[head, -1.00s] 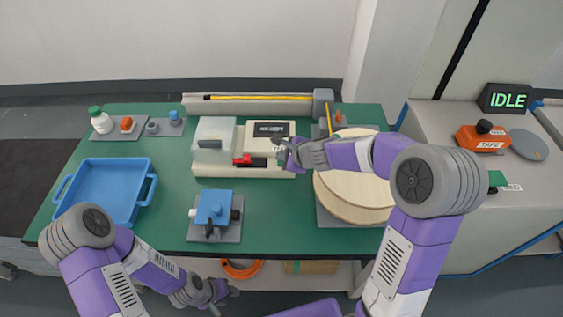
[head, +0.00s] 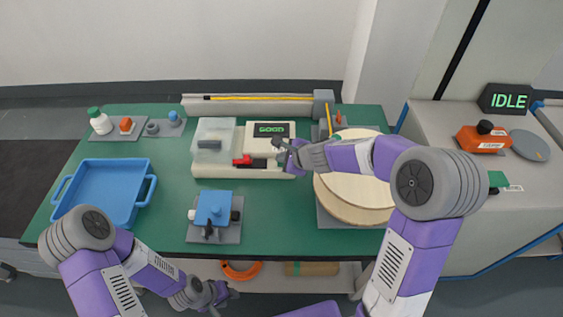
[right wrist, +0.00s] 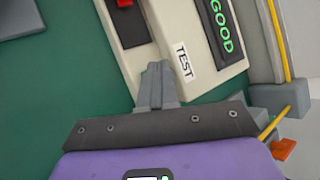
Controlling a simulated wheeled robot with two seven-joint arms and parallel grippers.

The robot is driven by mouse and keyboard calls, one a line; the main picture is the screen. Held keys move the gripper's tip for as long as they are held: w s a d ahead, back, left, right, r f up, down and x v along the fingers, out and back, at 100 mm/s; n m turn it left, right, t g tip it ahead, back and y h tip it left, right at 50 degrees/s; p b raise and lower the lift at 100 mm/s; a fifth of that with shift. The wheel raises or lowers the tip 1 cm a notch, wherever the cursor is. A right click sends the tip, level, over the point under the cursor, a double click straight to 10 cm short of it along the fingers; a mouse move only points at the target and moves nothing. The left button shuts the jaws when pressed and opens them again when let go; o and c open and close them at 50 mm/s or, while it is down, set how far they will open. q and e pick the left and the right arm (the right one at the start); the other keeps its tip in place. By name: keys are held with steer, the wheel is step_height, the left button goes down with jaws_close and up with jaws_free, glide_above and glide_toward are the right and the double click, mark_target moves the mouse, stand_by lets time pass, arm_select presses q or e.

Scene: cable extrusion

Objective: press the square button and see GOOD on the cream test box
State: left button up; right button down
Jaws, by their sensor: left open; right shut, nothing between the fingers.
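The cream test box (head: 250,134) stands at the back middle of the green table. Its dark screen (head: 271,130) reads GOOD in green, and the screen (right wrist: 222,27) reads GOOD in the right wrist view too. A white TEST label (right wrist: 184,61) is on the box face. My right gripper (head: 280,146) is shut and empty, its fingertips (right wrist: 158,72) at the box beside the TEST label. The square button is hidden behind the fingers; I cannot tell whether they touch it. My left gripper (head: 222,298) is open, low in front of the table's front edge.
A large wooden reel (head: 350,190) stands right of the box, under my right forearm. A blue fixture (head: 214,207) sits in front of the box, and a blue tray (head: 104,192) lies at left. An IDLE display (head: 508,101) stands on the right bench.

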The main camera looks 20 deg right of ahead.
steer(key=shift+f, duration=0.1)
stand_by(0.3)
steer(key=shift+r+p, duration=0.8)
steer(key=shift+r, duration=0.1)
step_height(320, 180, up, 5)
steer(key=p, duration=0.5)
stand_by(0.5)
